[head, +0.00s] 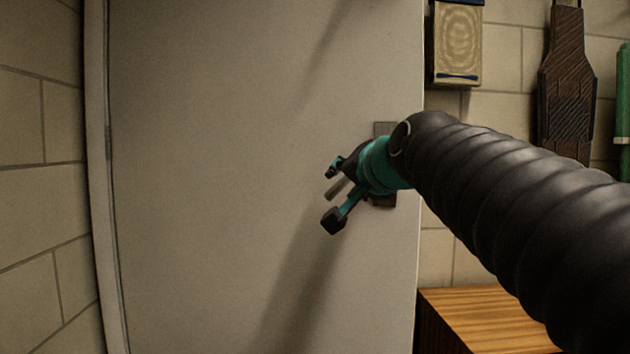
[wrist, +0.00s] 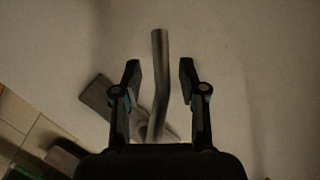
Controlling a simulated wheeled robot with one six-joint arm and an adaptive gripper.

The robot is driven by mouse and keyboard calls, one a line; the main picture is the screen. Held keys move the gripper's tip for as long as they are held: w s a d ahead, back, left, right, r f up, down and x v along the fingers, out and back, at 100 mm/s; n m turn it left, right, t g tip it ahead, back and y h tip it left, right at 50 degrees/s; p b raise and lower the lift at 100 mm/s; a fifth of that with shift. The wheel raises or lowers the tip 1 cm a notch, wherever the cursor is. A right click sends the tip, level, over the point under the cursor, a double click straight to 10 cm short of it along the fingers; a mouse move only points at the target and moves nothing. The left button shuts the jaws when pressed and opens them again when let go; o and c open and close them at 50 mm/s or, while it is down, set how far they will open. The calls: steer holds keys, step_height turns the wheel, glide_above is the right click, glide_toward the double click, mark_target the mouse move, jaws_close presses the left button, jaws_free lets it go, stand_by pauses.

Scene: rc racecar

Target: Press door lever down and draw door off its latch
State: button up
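The pale door (head: 220,150) fills the middle of the head view; I cannot tell from its right edge whether it is on its latch. Its metal lever (head: 338,187) shows as a short stub between my fingers, the rest hidden behind my gripper (head: 333,196). The lever's plate (head: 385,129) shows above and below my wrist. In the wrist view, the bent grey lever (wrist: 160,95) runs lengthwise between the two fingers of my gripper (wrist: 160,76). Both fingers stand apart from the lever, with gaps on each side. The plate (wrist: 97,94) shows behind the left finger.
A wooden surface (head: 485,318) stands low at the right, near the door's edge. A box-like panel (head: 457,45) and a dark, paddle-shaped item (head: 567,85) hang on the block wall. A block wall (head: 40,200) is at the left, past the door frame (head: 100,180).

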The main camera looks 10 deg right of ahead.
steer(key=shift+s, duration=0.1)
steer(key=v, duration=1.1)
steer(key=shift+s, duration=0.4)
step_height(320, 180, down, 10)
steer(key=d+n+g+h, duration=0.1)
steer(key=d+n+g, duration=0.1)
steer(key=s+f+n+g+p, duration=0.2)
steer(key=s+f, duration=0.4)
steer(key=f, duration=0.5)
steer(key=s+a+f+n+g+h+p, duration=0.1)
steer(key=s+f+n+g+p, duration=0.2)
steer(key=f, duration=0.9)
steer(key=s+g+p, duration=0.2)
steer(key=s+p, duration=0.1)
steer(key=shift+p, duration=0.4)
